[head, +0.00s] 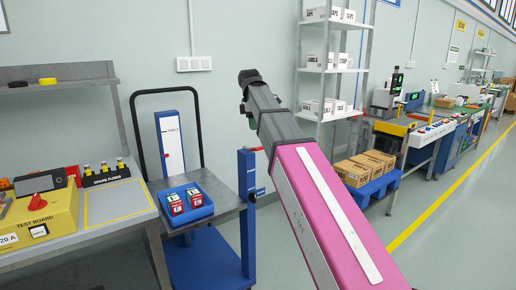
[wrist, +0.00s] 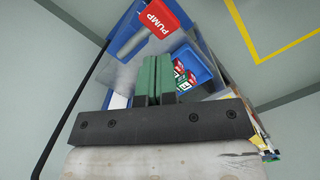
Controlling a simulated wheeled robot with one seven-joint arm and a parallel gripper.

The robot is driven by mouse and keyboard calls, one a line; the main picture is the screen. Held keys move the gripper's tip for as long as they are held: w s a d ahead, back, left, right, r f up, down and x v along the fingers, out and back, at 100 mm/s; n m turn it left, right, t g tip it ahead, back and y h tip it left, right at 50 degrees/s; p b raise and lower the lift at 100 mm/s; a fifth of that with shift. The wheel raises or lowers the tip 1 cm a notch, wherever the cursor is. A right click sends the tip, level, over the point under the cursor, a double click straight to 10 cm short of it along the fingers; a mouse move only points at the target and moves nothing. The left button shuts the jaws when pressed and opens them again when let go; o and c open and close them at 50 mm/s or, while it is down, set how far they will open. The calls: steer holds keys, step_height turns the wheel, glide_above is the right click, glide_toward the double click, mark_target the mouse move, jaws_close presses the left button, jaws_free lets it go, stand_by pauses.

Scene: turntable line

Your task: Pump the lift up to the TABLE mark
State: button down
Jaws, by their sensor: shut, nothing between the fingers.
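The lift is a cart with a grey platform (head: 229,200), a blue base (head: 207,262) and a black push handle (head: 134,111). Its white and blue scale board (head: 174,140) has lettering near the top, too small to read surely. A red pointer (head: 167,156) sits below that lettering. A blue post (head: 247,205) at the cart's right has a red end (head: 256,149) near its top, partly behind my arm. In the wrist view a red pad marked PUMP (wrist: 160,16) lies beyond my gripper (wrist: 155,66). Its green fingers are shut, empty and apart from the pad.
A blue tray (head: 203,216) with red boxes (head: 176,204) stands on the platform. A workbench (head: 112,217) with a yellow test board (head: 48,225) is at left. Floor at right is clear.

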mark_target(256, 150)
steer(key=shift+d+f, duration=0.2)
steer(key=shift+f, duration=1.5)
steer(key=shift+d+f, duration=0.15)
steer(key=shift+f, duration=1.5)
steer(key=shift+f, duration=0.1)
steer(key=shift+f, duration=2.15)
